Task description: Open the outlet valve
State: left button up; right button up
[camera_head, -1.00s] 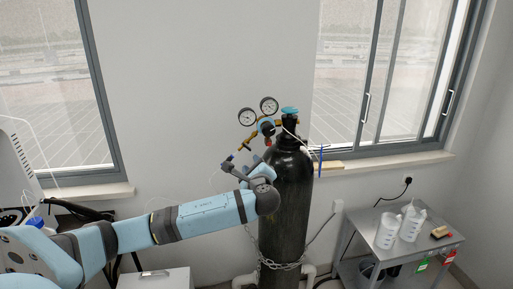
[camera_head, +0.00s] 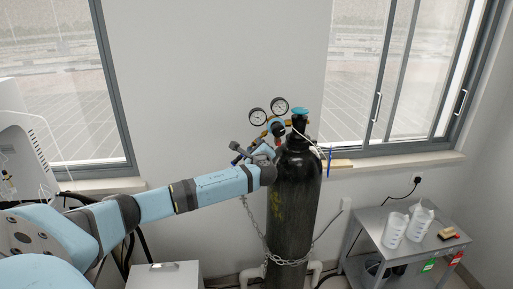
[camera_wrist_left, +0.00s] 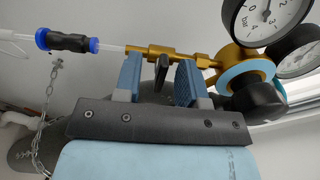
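The black gas cylinder (camera_head: 292,200) stands upright against the wall. Its brass regulator (camera_head: 276,128) with two round gauges sits at the upper left of the cylinder. In the left wrist view, a small black handle (camera_wrist_left: 161,72), apparently the outlet valve, hangs from the brass outlet pipe (camera_wrist_left: 150,50). My left gripper (camera_head: 256,150) is at the regulator's outlet. In the wrist view its two blue fingers stand apart on either side of the black handle, with gaps visible on both sides. The head view does not show the handle clearly. My right gripper is out of view.
A blue-ended hose connector (camera_wrist_left: 68,42) lies left of the brass pipe. A dark round knob (camera_wrist_left: 258,100) is close to the right finger. A chain (camera_head: 287,262) holds the cylinder. A metal cart (camera_head: 375,222) with white bottles stands at right.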

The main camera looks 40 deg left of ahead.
pick_arm(q)
jog(key=shift+c, duration=0.4)
grip_shut()
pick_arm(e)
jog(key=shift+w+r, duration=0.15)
